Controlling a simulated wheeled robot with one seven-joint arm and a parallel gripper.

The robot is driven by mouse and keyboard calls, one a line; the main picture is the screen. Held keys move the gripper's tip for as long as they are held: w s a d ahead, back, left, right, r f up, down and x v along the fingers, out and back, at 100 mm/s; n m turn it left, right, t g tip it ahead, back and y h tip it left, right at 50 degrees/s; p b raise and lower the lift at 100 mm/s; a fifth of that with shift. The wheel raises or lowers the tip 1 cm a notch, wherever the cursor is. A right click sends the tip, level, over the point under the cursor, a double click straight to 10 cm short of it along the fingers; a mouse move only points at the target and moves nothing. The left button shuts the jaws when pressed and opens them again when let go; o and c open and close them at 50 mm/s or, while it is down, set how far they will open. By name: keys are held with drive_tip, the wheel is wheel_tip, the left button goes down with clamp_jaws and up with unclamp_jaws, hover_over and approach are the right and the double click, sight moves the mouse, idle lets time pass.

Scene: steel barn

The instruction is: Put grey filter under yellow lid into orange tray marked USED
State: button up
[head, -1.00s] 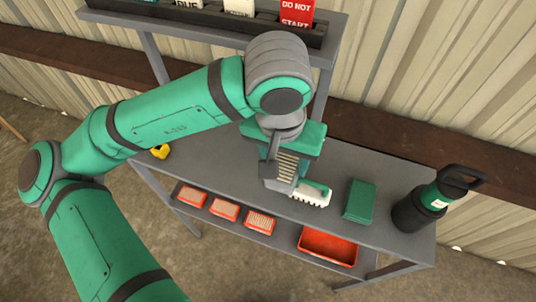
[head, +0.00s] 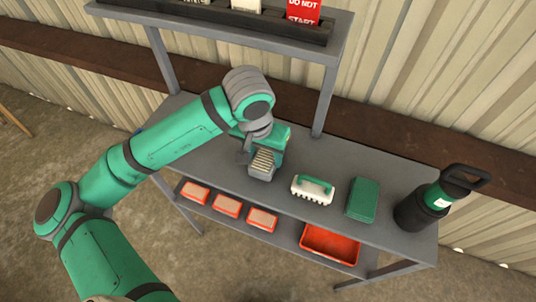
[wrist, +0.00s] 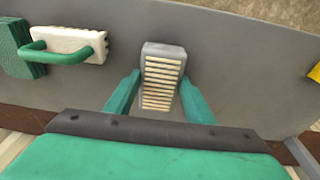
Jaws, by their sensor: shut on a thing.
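My gripper (head: 262,150) is shut on a grey filter (head: 262,165) with cream pleats. In the wrist view the two green fingers lie along the sides of the filter (wrist: 162,75). It is over the workbench top (head: 300,212); I cannot tell whether it touches the surface. A bit of yellow (wrist: 315,73), possibly the lid, shows at the right edge of the wrist view; my arm hides that area in the head view. An empty orange tray (head: 330,260) sits on the lower shelf at right. No USED mark is readable.
A white brush with green handle (head: 312,190), a green block (head: 362,200) and a black-green flask (head: 425,207) stand right of my gripper. Three orange trays with pale contents, one at far left (head: 194,193), line the lower shelf. An upper shelf (head: 215,28) overhangs the back.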

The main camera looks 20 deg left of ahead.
drive_tip(key=shift+s+a+f, duration=0.15)
drive_tip(key=shift+s+a, duration=0.05)
drive_tip(key=shift+a, duration=0.2)
drive_tip(key=o, duration=1.4)
drive_tip(key=shift+d, duration=0.1)
drive_tip(key=shift+d, duration=0.1)
